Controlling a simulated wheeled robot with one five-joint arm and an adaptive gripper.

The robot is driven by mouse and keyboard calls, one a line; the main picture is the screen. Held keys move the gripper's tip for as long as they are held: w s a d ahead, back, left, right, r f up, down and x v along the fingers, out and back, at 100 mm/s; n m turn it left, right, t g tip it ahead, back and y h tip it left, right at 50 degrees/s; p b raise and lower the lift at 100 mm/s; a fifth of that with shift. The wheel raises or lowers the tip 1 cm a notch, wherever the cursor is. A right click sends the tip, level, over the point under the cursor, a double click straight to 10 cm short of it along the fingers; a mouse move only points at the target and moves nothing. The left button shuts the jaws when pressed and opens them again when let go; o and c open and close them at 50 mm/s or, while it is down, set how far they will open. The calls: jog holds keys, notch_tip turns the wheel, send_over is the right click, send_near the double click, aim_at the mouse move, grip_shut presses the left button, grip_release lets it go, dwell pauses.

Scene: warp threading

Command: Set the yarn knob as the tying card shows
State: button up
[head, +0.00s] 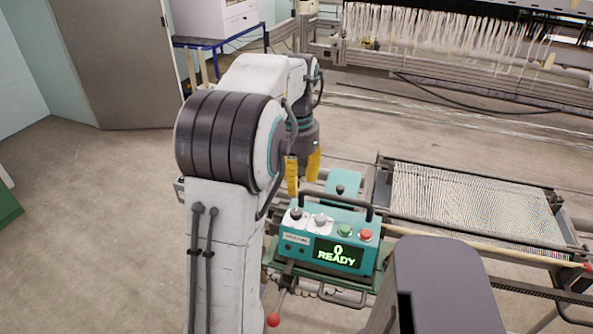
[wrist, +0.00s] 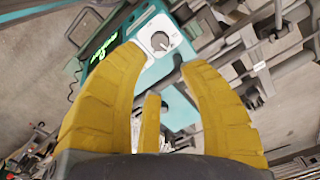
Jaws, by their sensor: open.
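A teal control box (head: 338,253) shows "0 READY" in green on its display. Two knobs sit on its top left: a dark one (head: 296,214) and a pale one (head: 320,219). I cannot tell from the labels which is the yarn knob. In the wrist view one round knob (wrist: 160,40) on a white plate lies just beyond my fingertips. My gripper (head: 303,168) is open and empty, above and behind the box's left end; its yellow fingers also show in the wrist view (wrist: 160,60). They appear apart from the knob. I cannot make out the tying card.
A green button (head: 345,230) and a red button (head: 365,235) sit right of the knobs. A dark handle bar (head: 338,200) arches over the box's back edge. A frame of pale warp threads (head: 470,205) stands to the right. Open floor (head: 90,220) lies left.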

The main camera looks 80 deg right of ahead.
jog(key=shift+r, duration=1.15)
